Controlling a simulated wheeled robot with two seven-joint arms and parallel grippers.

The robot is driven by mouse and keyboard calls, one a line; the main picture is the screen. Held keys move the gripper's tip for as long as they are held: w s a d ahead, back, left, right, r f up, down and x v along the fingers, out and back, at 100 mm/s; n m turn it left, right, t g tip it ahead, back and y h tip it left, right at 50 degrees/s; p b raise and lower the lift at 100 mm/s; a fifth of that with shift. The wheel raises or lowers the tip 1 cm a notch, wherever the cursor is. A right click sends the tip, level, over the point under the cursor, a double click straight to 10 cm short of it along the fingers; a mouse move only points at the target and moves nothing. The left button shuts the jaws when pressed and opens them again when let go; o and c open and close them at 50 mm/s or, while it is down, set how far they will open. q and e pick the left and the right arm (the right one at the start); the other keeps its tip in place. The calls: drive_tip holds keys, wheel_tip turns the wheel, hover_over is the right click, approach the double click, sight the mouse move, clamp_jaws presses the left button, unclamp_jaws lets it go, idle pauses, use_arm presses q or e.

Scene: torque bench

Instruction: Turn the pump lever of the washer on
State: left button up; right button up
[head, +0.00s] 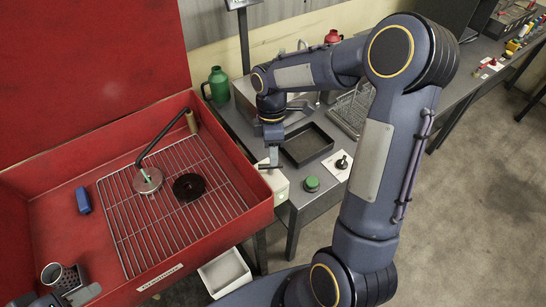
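The red washer (232,225) fills the left with its lid raised. A wire grid (125,225) lies in its basin. A black bent bar (158,143) with a tan end rises over the grid from a pale round disc with a green mark. I cannot tell whether this bar is the pump lever; no other lever is clear on the washer. My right gripper (270,166) points down beside the washer's right rim, above a white box (275,184); its finger gap is unclear. My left gripper (68,296) is at the bottom left corner, beside a perforated metal cup (62,278), partly cut off.
A black ring-shaped part (188,187) lies on the grid and a blue block (83,200) left of it. The grey bench holds a black tray (306,144), a green knob (311,184), a black-knobbed white plate (341,164) and a green jug (217,84). A white bin (224,272) stands below.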

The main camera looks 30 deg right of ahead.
drive_tip(key=shift+w+d+r, duration=0.1)
drive_tip(key=shift+w+r, duration=0.1)
drive_tip(key=shift+r, duration=1.05)
drive_tip(key=shift+w+d+r, duration=0.1)
drive_tip(key=shift+w+r, duration=0.1)
drive_tip(key=shift+r, duration=1)
drive_tip(key=s+a+r+m+t+y, duration=0.1)
drive_tip(key=s+a+m+t, duration=0.1)
drive_tip(key=s+m, duration=0.3)
drive_tip(key=s+a+r+m+t+y, duration=0.1)
drive_tip(key=s+r+m+t, duration=0.1)
drive_tip(key=s+m, duration=0.3)
drive_tip(key=s+a+r+m+t, duration=0.2)
drive_tip(key=s+m+t, duration=0.1)
drive_tip(key=s, duration=0.6)
drive_tip(key=shift+s+a+r+m+t+y, duration=0.15)
drive_tip(key=shift+a+m+t+y, duration=0.2)
drive_tip(key=shift+m, duration=0.55)
